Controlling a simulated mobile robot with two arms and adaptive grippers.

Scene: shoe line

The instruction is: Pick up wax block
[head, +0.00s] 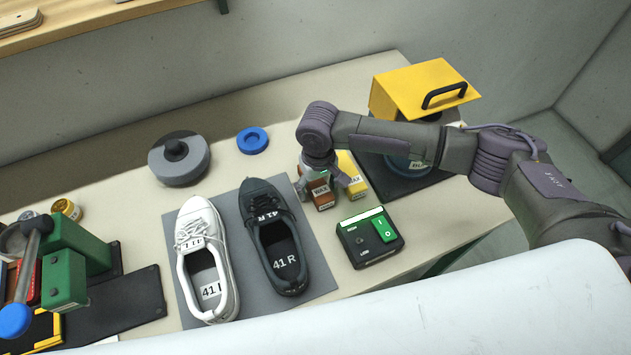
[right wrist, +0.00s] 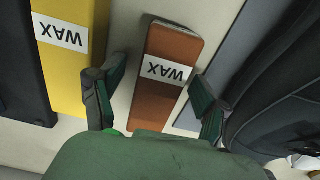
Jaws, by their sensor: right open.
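A brown block labelled WAX (head: 321,194) lies on the table right of the dark shoe. It shows in the right wrist view (right wrist: 165,90) between my fingers. A yellow block, also labelled WAX in the right wrist view (right wrist: 75,62), lies beside it and shows in the head view (head: 350,168). My right gripper (head: 330,188) is open over the brown block. In the right wrist view (right wrist: 153,105) one finger is on each side of the block, with the left finger near the yellow block. Whether the fingers touch the brown block I cannot tell. My left gripper is not in view.
A white shoe (head: 205,260) and a dark shoe (head: 278,240) stand on a grey mat (head: 240,303) left of the blocks. A black box with a green switch (head: 370,238) is in front. A yellow hooded device (head: 410,88) stands behind right. A blue ring (head: 252,140) lies behind.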

